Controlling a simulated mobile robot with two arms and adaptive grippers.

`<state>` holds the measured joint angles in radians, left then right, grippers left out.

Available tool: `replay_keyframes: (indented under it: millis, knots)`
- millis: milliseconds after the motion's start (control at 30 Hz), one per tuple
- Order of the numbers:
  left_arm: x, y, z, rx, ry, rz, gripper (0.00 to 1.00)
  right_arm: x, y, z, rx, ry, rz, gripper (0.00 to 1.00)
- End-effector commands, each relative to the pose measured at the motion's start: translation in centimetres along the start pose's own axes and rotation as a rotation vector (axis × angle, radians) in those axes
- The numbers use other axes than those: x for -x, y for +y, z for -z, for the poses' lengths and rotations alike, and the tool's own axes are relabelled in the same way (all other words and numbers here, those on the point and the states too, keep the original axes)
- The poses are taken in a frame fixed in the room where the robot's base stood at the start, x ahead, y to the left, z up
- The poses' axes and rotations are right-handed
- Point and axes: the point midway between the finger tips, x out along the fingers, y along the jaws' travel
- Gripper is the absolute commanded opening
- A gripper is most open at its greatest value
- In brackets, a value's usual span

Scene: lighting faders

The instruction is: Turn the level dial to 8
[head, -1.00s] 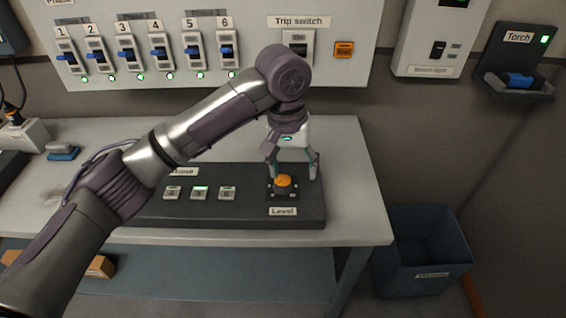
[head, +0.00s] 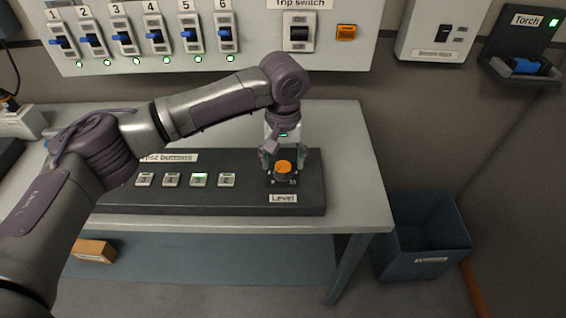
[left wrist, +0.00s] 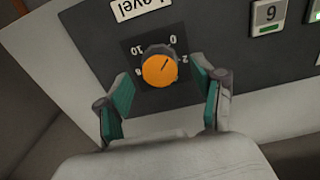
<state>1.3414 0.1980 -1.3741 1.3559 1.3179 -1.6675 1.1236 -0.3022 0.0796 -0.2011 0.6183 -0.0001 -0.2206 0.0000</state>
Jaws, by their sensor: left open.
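The level dial (head: 283,168) is an orange-topped knob on a dark square plate at the right end of the console, above the "Level" label (head: 283,198). In the left wrist view the dial (left wrist: 160,69) shows upside down, with 0, 2 and 10 readable around it. Its dark pointer line appears to aim between 0 and 2. My left gripper (head: 283,158) points down over the dial, open. In the left wrist view its green-padded fingers (left wrist: 163,82) stand on either side of the knob, with visible gaps. My right gripper is not in view.
The dark console (head: 240,205) also carries several test buttons (head: 199,180) left of the dial. Behind it is a wall panel with several breaker switches (head: 155,38) and a trip switch (head: 298,33). A blue-grey bin (head: 425,240) stands right of the bench (head: 350,180).

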Motion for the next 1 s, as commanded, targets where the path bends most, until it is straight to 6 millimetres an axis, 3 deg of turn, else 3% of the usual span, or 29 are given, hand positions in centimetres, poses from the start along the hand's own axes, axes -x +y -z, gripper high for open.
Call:
replay_keyframes:
  millis: [200,500,833,1000]
  knots:
    - [-1.7,0.0,0.0,0.000,0.000,0.000,0.68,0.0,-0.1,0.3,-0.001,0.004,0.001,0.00]
    - [-1.8,0.0,0.0,0.000,0.001,-0.001,0.66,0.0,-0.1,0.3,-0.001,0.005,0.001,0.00]
    - [-1.8,0.0,0.0,0.000,0.001,-0.001,0.11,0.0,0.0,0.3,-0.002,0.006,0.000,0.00]
    - [-1.8,0.0,0.0,-0.005,0.000,0.000,0.08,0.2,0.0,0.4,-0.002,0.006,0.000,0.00]
